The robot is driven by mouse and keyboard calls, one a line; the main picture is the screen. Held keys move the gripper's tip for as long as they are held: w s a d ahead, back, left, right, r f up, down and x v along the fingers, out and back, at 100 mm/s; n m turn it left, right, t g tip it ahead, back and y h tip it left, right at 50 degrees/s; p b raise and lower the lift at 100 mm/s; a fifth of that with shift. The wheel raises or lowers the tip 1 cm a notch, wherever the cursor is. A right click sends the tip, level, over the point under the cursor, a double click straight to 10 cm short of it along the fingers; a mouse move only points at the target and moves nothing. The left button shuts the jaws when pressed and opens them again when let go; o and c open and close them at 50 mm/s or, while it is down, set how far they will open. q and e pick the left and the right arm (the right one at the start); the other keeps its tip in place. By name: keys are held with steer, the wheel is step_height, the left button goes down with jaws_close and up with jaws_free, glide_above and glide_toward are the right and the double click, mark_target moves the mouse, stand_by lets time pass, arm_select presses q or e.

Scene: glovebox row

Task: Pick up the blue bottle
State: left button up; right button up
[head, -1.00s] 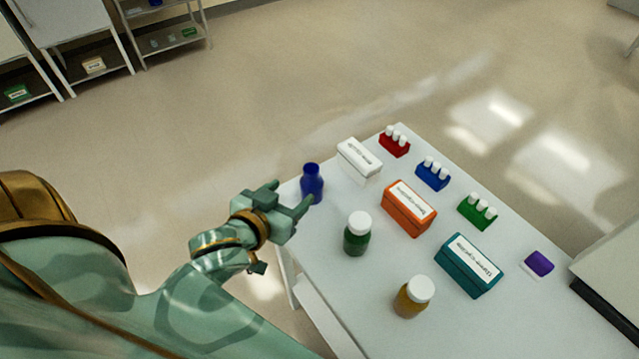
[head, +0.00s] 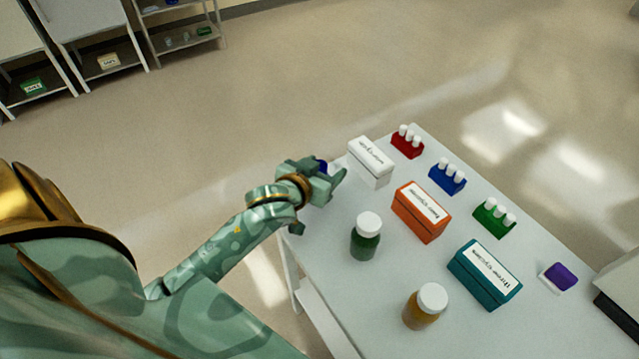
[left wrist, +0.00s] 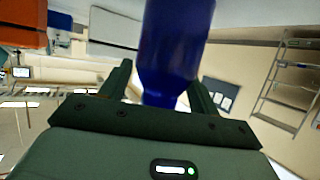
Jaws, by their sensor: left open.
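The blue bottle (head: 321,166) is mostly hidden behind my left gripper (head: 335,178) in the head view, at the table's far left corner. In the left wrist view the blue bottle (left wrist: 172,50) stands large between the two fingers of my left gripper (left wrist: 160,84). The fingers are open, one on each side of the bottle. I cannot tell whether either finger touches it. My right gripper is not in view.
A white box (head: 371,163) stands close to the right of the gripper. A green bottle (head: 366,238), an amber bottle (head: 425,306), an orange box (head: 421,212) and a teal box (head: 484,275) stand nearer on the white table (head: 390,285). Tube racks line the far edge.

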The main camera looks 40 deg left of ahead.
arm_select(q)
steer(key=c, duration=1.2)
steer(key=shift+o, duration=0.2)
steer(key=shift+r, duration=0.1)
